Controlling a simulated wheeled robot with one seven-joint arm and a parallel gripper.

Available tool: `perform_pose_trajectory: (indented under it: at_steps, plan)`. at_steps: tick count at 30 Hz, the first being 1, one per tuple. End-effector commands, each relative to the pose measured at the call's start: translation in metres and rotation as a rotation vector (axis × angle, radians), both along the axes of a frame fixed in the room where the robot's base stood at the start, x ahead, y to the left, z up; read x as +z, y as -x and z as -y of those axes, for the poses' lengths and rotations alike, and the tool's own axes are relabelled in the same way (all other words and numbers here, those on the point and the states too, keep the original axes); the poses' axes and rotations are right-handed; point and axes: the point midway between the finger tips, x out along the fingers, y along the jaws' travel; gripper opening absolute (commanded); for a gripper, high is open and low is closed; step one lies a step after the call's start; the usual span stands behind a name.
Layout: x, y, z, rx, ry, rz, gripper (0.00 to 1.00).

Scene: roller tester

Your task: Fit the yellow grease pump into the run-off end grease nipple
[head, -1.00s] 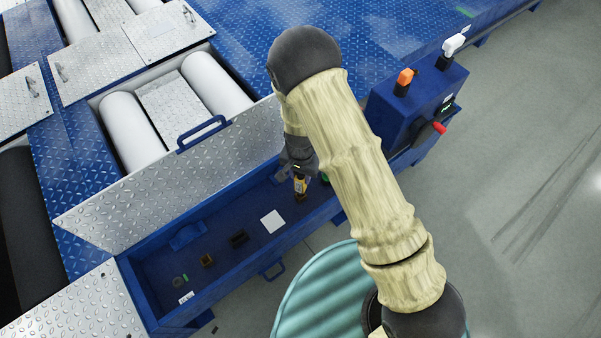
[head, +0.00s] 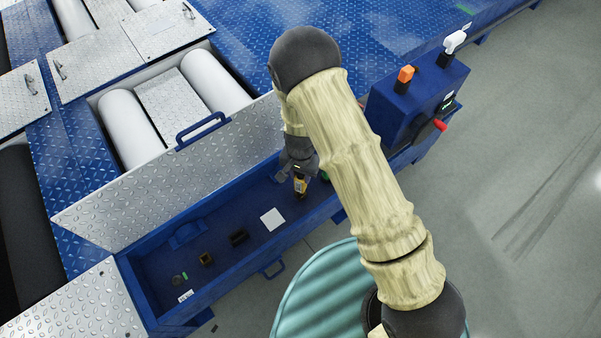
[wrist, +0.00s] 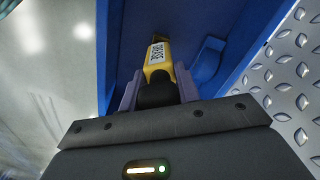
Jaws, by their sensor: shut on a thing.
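The yellow grease pump (head: 300,186) is in my gripper, over the right part of the blue trough (head: 215,268). In the wrist view the pump (wrist: 159,58) shows a white label with dark lettering and a dark lower part between the fingers. My gripper (wrist: 158,88) is shut on it, with a grey-purple finger on each side. In the head view my gripper (head: 299,172) is partly hidden by my arm. I cannot make out the run-off end grease nipple in either view, nor whether the pump's far end touches anything.
A white card (head: 272,220), a dark block (head: 239,238) and a small brass-coloured part (head: 206,259) lie in the trough. The raised tread-plate cover (head: 180,178) stands along its back. A blue control box (head: 412,105) with a red knob is to the right.

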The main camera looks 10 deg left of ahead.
Motion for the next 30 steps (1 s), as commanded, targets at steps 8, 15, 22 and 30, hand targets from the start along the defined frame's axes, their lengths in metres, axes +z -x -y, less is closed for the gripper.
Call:
perform_pose_trajectory:
  at_steps: [8,15,22,30]
  plan:
    - [-0.007,0.000,0.000,0.000,0.000,0.000,0.00]
    - [-0.013,0.000,0.000,0.000,0.000,-0.001,0.00]
    - [-0.019,0.000,0.000,0.000,0.000,-0.001,0.00]
    - [-0.024,0.000,0.000,0.000,0.000,0.000,0.36]
